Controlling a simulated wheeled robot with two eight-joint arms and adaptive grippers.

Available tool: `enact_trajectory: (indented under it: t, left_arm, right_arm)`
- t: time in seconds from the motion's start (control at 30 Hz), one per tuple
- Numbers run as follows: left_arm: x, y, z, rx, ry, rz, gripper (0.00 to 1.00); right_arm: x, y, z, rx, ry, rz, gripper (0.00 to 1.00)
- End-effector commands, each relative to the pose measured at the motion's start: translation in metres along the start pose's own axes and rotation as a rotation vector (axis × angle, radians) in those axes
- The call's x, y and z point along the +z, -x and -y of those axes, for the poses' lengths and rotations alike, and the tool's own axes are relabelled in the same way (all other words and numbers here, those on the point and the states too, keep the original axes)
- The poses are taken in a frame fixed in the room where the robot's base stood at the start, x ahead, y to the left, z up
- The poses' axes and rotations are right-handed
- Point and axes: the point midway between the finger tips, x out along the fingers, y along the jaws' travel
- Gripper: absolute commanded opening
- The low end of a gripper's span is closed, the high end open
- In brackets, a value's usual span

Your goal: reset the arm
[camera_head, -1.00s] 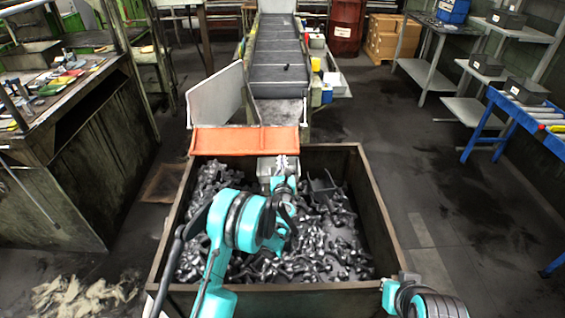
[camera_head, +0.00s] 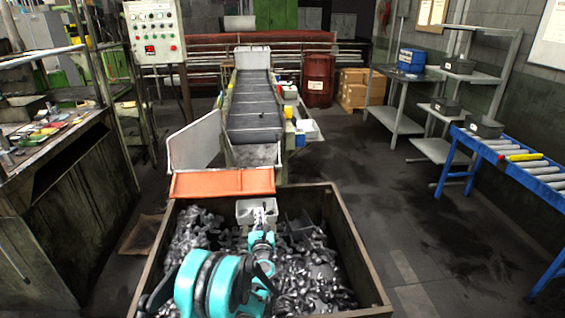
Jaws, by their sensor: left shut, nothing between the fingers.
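My left arm, teal and black, reaches in from the bottom over a large metal bin (camera_head: 352,250) full of dark metal parts (camera_head: 315,268). My left gripper (camera_head: 260,214) is at the far side of the bin, shut and empty. It is small in the picture and partly hidden by its own arm. It overlaps a light grey box-shaped piece (camera_head: 246,208) at the bin's far edge; I cannot tell whether they touch. My right gripper is not in view.
An orange flap (camera_head: 222,183) and a conveyor (camera_head: 253,108) stand beyond the bin. A workbench (camera_head: 60,190) is at the left, with a control panel (camera_head: 155,32) behind it. A blue roller table (camera_head: 530,167) is at the right. The floor right of the bin is clear.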

Motion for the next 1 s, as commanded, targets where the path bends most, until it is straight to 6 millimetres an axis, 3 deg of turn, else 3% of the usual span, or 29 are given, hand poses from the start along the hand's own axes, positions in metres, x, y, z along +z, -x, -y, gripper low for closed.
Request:
enact_trajectory:
  t: [0.13, 0.27, 0.4, 0.5, 0.6, 0.73, 0.87, 1.0]
  left_arm:
    - [0.038, 0.005, 0.009, -0.065, -0.172, 0.012, 0.0]
    - [0.092, 0.024, 0.024, -0.183, -0.489, 0.035, 0.0]
    - [0.136, 0.061, 0.035, -0.327, -0.883, 0.066, 0.0]
    - [0.154, 0.096, 0.038, -0.432, -1.16, 0.088, 0.0]
    - [0.163, 0.135, 0.035, -0.542, -1.433, 0.112, 0.0]
    - [0.16, 0.194, 0.021, -0.7, -1.778, 0.141, 0.0]
    - [0.143, 0.258, -0.002, -0.882, -2.106, 0.174, 0.0]
    - [0.116, 0.328, -0.038, -1.11, -2.42, 0.209, 0.0]
  right_arm:
    - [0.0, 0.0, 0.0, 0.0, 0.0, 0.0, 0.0]
    - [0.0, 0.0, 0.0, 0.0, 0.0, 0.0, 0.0]
    - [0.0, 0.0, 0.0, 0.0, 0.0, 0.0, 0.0]
    - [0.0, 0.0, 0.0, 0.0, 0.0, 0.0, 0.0]
    - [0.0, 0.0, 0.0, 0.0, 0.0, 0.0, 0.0]
    - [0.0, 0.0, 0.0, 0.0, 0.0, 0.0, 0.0]
    - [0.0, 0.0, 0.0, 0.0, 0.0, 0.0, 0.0]
    - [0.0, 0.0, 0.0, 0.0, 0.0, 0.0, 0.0]
